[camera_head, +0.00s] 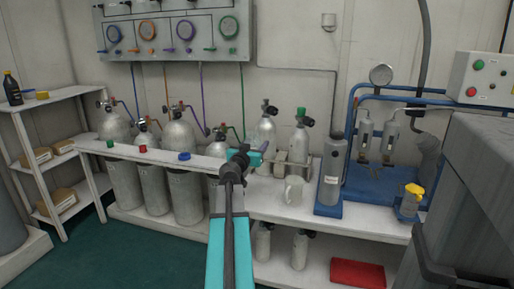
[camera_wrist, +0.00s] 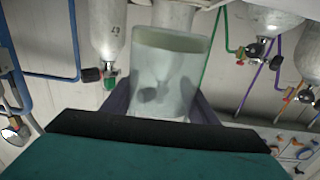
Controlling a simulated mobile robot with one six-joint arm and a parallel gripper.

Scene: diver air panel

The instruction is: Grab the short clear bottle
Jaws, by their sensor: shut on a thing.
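The short clear bottle (camera_wrist: 170,70) is a squat, see-through vessel with a pale greenish tint, in the middle of the wrist view. My gripper (camera_wrist: 163,103) has one dark finger on each side of it and is shut on it. In the head view my gripper (camera_head: 243,157) is at the end of the teal arm, in front of the grey cylinders over the bench.
Grey gas cylinders (camera_head: 299,142) stand close behind. A tall grey bottle (camera_head: 332,168) and a yellow-topped bottle (camera_head: 410,199) are farther right. A gauge panel (camera_head: 175,32) hangs above.

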